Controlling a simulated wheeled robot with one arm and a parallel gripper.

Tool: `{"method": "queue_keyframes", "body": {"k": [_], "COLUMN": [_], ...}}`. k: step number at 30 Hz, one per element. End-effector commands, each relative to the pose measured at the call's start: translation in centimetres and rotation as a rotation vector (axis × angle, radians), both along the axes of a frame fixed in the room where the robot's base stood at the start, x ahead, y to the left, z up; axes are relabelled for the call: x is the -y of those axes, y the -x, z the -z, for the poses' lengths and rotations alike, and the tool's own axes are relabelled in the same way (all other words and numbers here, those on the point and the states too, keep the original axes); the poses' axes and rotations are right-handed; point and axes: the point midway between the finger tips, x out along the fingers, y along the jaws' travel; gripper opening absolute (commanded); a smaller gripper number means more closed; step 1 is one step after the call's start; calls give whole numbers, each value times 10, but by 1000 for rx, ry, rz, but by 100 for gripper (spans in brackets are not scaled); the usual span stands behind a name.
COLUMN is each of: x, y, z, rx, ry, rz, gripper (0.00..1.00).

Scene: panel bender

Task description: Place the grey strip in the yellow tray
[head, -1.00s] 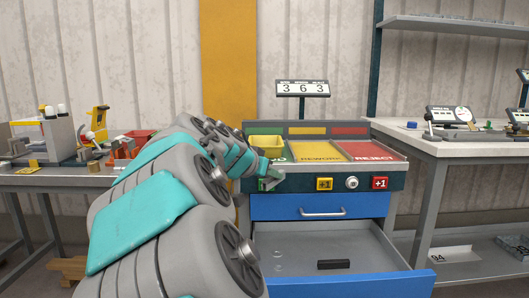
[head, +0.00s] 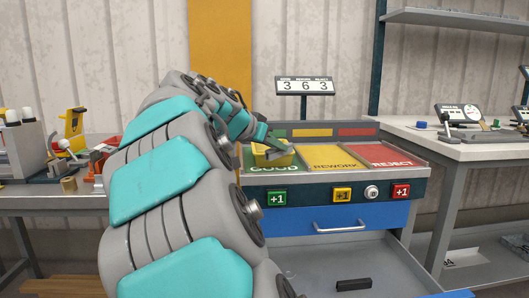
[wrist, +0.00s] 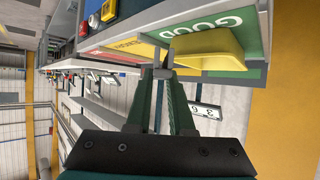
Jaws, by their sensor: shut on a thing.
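The yellow tray (head: 262,160) sits on the green GOOD area of the sorting bench. It also shows in the wrist view (wrist: 222,50), just beyond my fingertips to the right. My gripper (head: 272,146) is at the tray, partly covering it in the head view. In the wrist view my gripper (wrist: 163,74) has its fingers closed together at the tips on a small grey strip (wrist: 171,57). Most of the strip is hidden or too small to make out. I cannot tell whether it touches the tray.
A yellow REWORK area (head: 336,158) and a red REJECT area (head: 394,155) lie right of the tray. Buttons (head: 342,194) line the bench front. An open drawer below holds a black bar (head: 353,285). A counter display (head: 304,86) stands behind.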

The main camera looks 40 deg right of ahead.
Motion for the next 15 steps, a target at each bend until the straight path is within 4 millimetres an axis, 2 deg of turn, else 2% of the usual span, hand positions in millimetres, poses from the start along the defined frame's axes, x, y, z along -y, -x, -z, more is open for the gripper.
{"method": "queue_keyframes", "body": {"k": [15], "x": [45], "y": [-76], "z": [7], "rx": [1], "ry": [-1], "rz": [0], "gripper": [0]}}
